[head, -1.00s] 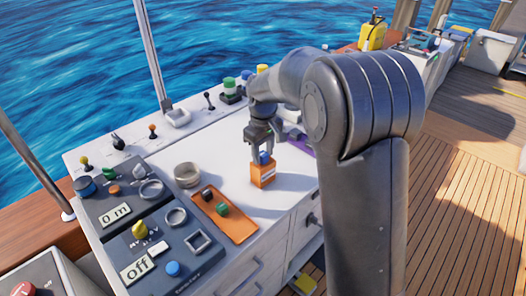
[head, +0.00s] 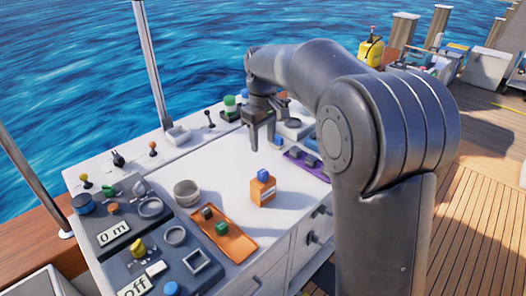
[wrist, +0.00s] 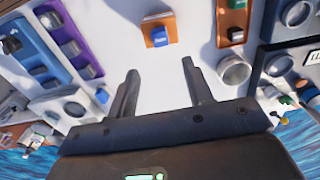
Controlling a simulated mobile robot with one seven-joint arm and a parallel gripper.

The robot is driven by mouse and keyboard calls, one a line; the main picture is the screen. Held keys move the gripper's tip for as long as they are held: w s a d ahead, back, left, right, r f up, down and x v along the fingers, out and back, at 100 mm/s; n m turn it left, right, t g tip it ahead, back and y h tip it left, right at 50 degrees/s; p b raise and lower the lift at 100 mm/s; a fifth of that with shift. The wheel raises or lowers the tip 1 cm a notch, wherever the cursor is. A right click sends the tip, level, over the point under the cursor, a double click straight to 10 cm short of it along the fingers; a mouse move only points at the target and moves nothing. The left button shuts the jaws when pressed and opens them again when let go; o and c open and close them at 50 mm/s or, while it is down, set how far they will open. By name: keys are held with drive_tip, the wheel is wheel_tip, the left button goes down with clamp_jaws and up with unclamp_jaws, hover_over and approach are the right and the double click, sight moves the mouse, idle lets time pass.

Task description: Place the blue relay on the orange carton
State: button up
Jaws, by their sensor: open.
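The blue relay (head: 263,174) rests on top of the orange carton (head: 262,192), which stands upright on the white worktop. In the wrist view the blue relay (wrist: 160,38) and the orange carton (wrist: 156,20) lie beyond my fingertips, apart from them. My gripper (head: 262,146) is open and empty, above and behind the carton in the head view. Its two spread fingers (wrist: 159,68) show in the wrist view with nothing between them.
An orange tray (head: 236,246) holds a dark block and a green block (head: 222,228). A grey round cup (head: 187,192) stands left of the carton. The worktop around the carton is mostly clear.

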drive_tip(key=s+d+r+m+t, duration=0.1)
drive_tip(key=s+d+r+m, duration=0.15)
drive_tip(key=s+d, duration=0.35)
drive_tip(key=s+d+r+m+t, duration=0.2)
drive_tip(key=s+d+r, duration=0.1)
drive_tip(key=s, duration=0.6)
drive_tip(key=s+d+f+m+t, duration=0.1)
drive_tip(key=s+d+f+m, duration=0.1)
drive_tip(key=s, duration=0.5)
drive_tip(key=s+d+f+m+t, duration=0.1)
drive_tip(key=s+d+f+m, duration=0.1)
drive_tip(key=s, duration=0.5)
drive_tip(key=shift+s+d+f+t, duration=0.35)
drive_tip(key=shift+d+f, duration=0.35)
drive_tip(key=shift+d, duration=0.2)
drive_tip(key=shift+m, duration=0.25)
